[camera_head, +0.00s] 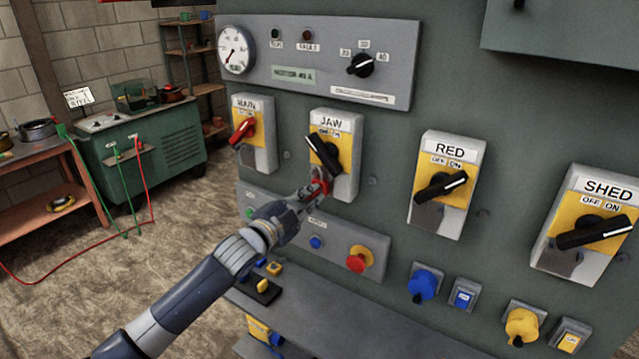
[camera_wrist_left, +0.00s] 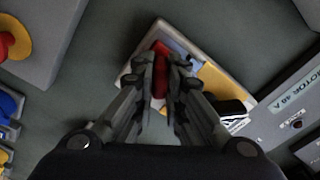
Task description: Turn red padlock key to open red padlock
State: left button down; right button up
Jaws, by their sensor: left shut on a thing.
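The red padlock (camera_head: 323,178) is at the lower part of the JAW switch (camera_head: 347,176), mostly hidden by my left gripper (camera_head: 314,189). In the left wrist view the padlock (camera_wrist_left: 174,43) shows as a red body just beyond my fingertips. My left gripper (camera_wrist_left: 160,82) is shut on a narrow red piece, which looks like the red padlock key (camera_wrist_left: 158,84). Its keyway and exact angle are hidden. The black JAW handle (camera_head: 322,154) points up-left. My right gripper is not in view.
The MAIN switch (camera_head: 255,150) is left of JAW; the RED (camera_head: 447,205) and SHED (camera_head: 590,253) switches are to the right. A red emergency button (camera_head: 357,261) sticks out below JAW. A grey shelf (camera_head: 330,320) juts out beneath my left arm.

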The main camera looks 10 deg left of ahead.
pick_arm(q)
jog(key=shift+r, duration=0.3)
jog(key=c, duration=1.6)
grip_release()
jog(key=shift+w+f, duration=0.1)
jog(key=shift+w, duration=0.05)
jog(key=shift+o, duration=0.2)
jog(key=shift+f, duration=0.2)
jog(key=p+v, duration=0.3)
jog(key=v, duration=0.5)
